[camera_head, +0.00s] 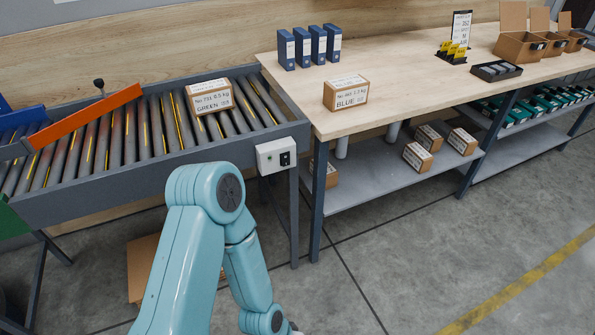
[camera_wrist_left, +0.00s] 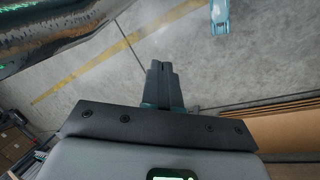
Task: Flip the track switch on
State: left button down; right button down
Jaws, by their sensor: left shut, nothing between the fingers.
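The track switch (camera_head: 285,158) is a small black rocker on a pale grey box (camera_head: 264,160). The box is fixed to the side frame at the right end of the roller track (camera_head: 130,132). A small green spot shows on the box's face, left of the rocker. I cannot tell which way the rocker is tipped. My left gripper (camera_wrist_left: 162,68) shows in the left wrist view, shut and empty, with bare floor beyond its fingers. The switch is not in that view. A teal arm of mine stands in front of the track in the head view. My right gripper is out of view.
A box labelled GREEN (camera_head: 210,97) sits on the rollers, with an orange bar (camera_head: 85,116) across the track to its left. Right of the track, a wooden bench (camera_head: 400,80) holds a box labelled BLUE (camera_head: 346,93) and several blue binders.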

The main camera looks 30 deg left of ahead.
pick_arm(q)
jog(key=w+a+f+n+t+y+b, duration=0.1)
jog(key=w+a+n+t+y+b, duration=0.2)
jog(key=w, duration=0.5)
jog(key=w+a+n+t+b, duration=0.1)
jog(key=w+n+t+b, duration=0.15)
jog(key=w+b, duration=0.45)
jog(key=w+a+f+n+t+y+b, duration=0.15)
jog(key=w+t, duration=0.25)
jog(key=w, duration=0.6)
jog(key=w+a+r+n+t+y+b, duration=0.35)
jog(key=w+r+n+y+b, duration=0.25)
jog(key=w+r+n+b, duration=0.4)
jog(key=s+a+r+n+g+y+b, duration=0.2)
jog(key=r+n+y, duration=0.4)
jog(key=r+n, duration=0.3)
jog(key=shift+s+a+r+g, duration=0.2)
jog(key=shift+a+r+g, duration=0.35)
jog(key=shift+r, duration=0.2)
jog(key=shift+y, duration=0.25)
